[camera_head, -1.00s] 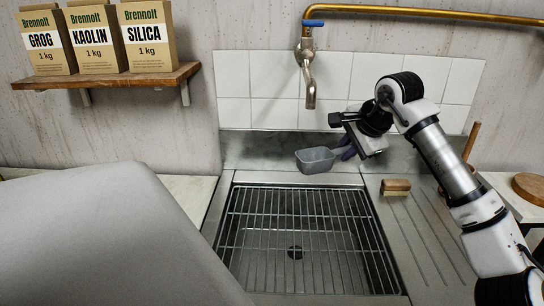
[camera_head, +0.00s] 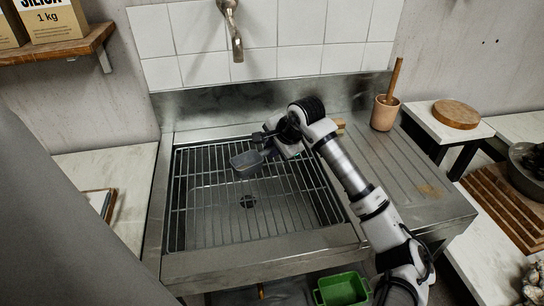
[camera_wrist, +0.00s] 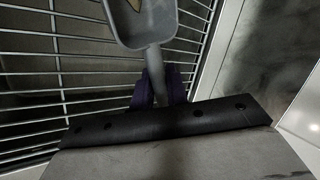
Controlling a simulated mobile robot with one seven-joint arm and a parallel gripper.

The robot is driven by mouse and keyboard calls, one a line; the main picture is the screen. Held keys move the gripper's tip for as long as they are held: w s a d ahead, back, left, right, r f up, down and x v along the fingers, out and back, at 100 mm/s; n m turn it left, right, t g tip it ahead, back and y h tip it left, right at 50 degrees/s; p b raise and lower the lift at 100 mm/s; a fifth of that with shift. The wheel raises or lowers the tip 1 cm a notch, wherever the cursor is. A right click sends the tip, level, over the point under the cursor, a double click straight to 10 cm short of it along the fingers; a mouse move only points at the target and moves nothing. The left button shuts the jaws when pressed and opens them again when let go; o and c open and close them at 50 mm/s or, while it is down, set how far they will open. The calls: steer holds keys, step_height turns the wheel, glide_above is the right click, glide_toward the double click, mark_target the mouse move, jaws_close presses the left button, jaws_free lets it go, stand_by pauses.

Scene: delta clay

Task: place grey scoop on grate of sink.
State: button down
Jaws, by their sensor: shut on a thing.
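The grey scoop (camera_head: 246,161) is above the right back part of the sink's wire grate (camera_head: 211,197). It also shows in the wrist view (camera_wrist: 150,22), its bowl open toward the camera, with a small tan patch inside at the top edge. My gripper (camera_wrist: 156,88) is shut on the scoop's handle, its dark purple fingers on both sides of it. In the head view my gripper (camera_head: 268,142) is at the scoop's right. I cannot tell how large the gap between scoop and grate is. The grate lies over the basin, with a dark drain below.
The tap (camera_head: 235,32) hangs over the back of the sink. A brush (camera_head: 339,126) is partly hidden behind my arm on the ribbed drainboard (camera_head: 385,165). A clay-coloured pot with a stick (camera_head: 384,112) stands at the back right. The grate's left half is clear.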

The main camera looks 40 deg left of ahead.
step_height(320, 180, down, 4)
steer(key=shift+r+p, duration=0.15)
steer(key=shift+p, duration=0.25)
steer(key=shift+f+b, duration=0.3)
steer(key=c, duration=1.7)
jaws_free()
steer(key=shift+r, duration=0.1)
steer(key=shift+r+p, duration=0.2)
steer(key=shift+p, duration=0.15)
steer(key=b+v, duration=0.3)
steer(key=v, duration=0.9)
steer(key=shift+d+f, duration=0.1)
